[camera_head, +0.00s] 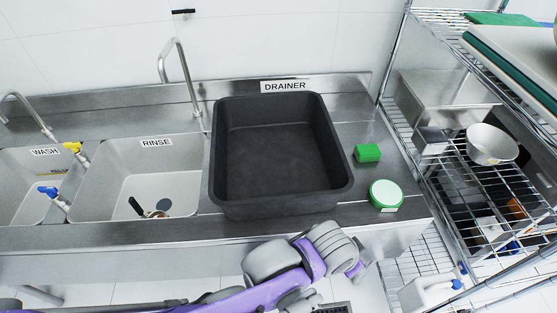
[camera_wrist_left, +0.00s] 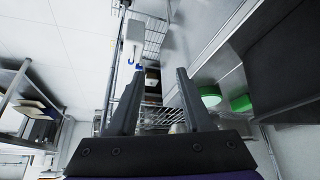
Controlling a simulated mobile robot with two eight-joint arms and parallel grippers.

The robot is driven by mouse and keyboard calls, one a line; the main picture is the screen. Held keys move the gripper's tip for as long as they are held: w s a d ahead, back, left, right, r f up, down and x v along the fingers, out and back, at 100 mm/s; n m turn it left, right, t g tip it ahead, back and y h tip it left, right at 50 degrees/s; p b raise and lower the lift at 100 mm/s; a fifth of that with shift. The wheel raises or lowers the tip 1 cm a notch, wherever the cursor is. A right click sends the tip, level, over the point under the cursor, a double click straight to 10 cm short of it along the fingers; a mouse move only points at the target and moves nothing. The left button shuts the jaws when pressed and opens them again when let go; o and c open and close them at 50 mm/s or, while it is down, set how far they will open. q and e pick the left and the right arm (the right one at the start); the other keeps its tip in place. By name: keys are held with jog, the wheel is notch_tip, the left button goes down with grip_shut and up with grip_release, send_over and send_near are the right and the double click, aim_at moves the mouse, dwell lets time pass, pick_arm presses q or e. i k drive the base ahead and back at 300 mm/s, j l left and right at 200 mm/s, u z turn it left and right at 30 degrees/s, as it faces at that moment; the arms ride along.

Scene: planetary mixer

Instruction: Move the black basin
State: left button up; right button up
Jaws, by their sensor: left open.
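The black basin (camera_head: 282,205) is a deep, empty rectangular tub. It sits on the steel drainer counter, right of the rinse sink, below the DRAINER label. Its dark side also shows at the right of the left wrist view (camera_wrist_left: 285,60). My left gripper (camera_head: 362,268) is in front of the counter's front edge, below and right of the basin, and apart from it. In the left wrist view its two fingers (camera_wrist_left: 159,74) are spread with nothing held between them. My right gripper is in neither view.
A green sponge (camera_head: 368,153) and a round green-rimmed container (camera_head: 386,195) are on the counter right of the basin. The rinse sink (camera_head: 140,185) lies to its left, with a faucet (camera_head: 180,75) behind. A wire shelf rack (camera_head: 460,185) stands at the right.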

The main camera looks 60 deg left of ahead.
aim_at(280, 154)
jog(key=u, duration=1.45)
jog(key=i+j+u, duration=0.1)
jog(key=i+u, duration=0.15)
jog(key=u, duration=0.15)
jog(key=i+u, duration=0.2)
jog(key=u, duration=0.15)
jog(key=k+j, duration=0.15)
jog(key=j, duration=0.15)
jog(key=k+j, duration=0.15)
jog(key=j, duration=0.2)
jog(key=k+j, duration=0.15)
jog(key=j, duration=0.15)
